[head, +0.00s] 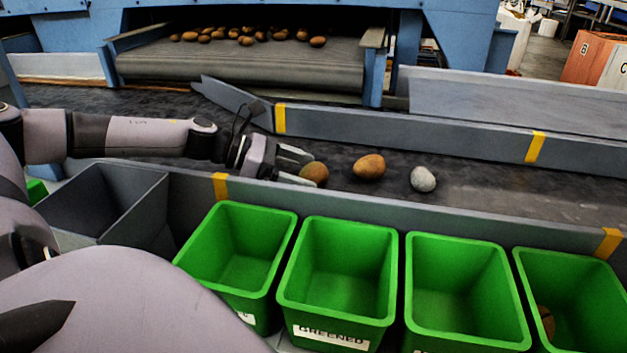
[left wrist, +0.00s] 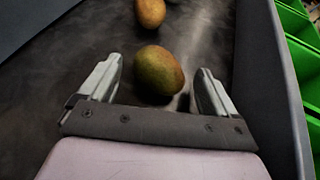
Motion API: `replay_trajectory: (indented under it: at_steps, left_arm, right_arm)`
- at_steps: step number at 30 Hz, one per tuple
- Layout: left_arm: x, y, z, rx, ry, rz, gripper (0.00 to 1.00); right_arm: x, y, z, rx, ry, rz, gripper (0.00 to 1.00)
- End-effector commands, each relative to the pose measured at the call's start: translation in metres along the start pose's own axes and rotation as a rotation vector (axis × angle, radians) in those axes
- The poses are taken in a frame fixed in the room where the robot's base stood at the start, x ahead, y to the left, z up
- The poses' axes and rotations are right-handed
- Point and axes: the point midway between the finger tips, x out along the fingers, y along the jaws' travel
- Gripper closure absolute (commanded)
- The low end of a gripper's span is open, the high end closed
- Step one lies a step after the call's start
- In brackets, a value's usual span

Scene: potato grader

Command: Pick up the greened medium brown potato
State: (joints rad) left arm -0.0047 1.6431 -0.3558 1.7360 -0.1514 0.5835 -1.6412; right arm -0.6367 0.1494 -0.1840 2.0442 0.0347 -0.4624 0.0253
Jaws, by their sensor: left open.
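The greened brown potato (head: 315,173) lies on the dark belt, at the tips of my left gripper (head: 300,168). In the left wrist view, this potato (left wrist: 158,72) has a green-tinged side and sits between and slightly beyond the open fingers of the left gripper (left wrist: 157,90). A gap shows on both sides of it. A browner potato (head: 369,167) lies just beyond it and also shows in the left wrist view (left wrist: 150,12). My right gripper is not in view.
A grey stone-like lump (head: 423,179) lies farther right on the belt (head: 480,190). Low grey walls edge the belt. Green bins stand along the near side, one labelled GREENED (head: 335,330); the rightmost bin (head: 580,300) holds a brown item. Several potatoes (head: 247,40) lie on the rear conveyor.

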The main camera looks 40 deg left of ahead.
Motion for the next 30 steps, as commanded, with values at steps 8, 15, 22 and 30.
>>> replay_trajectory:
  at_steps: [8,15,22,30]
  left_arm:
    - [0.0109,0.0011,0.0002,0.002,-0.003,0.006,0.09]
    - [0.0116,0.0016,0.0012,0.001,-0.001,0.008,0.09]
    - [0.0115,0.0015,0.0011,0.001,-0.001,0.008,0.51]
    - [0.0114,0.0017,0.0014,0.002,-0.001,0.009,0.69]
  right_arm:
    - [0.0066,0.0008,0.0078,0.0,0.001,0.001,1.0]
    - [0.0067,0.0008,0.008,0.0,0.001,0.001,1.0]
    - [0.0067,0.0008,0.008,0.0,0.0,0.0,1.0]
    - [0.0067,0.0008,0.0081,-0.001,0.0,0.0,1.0]
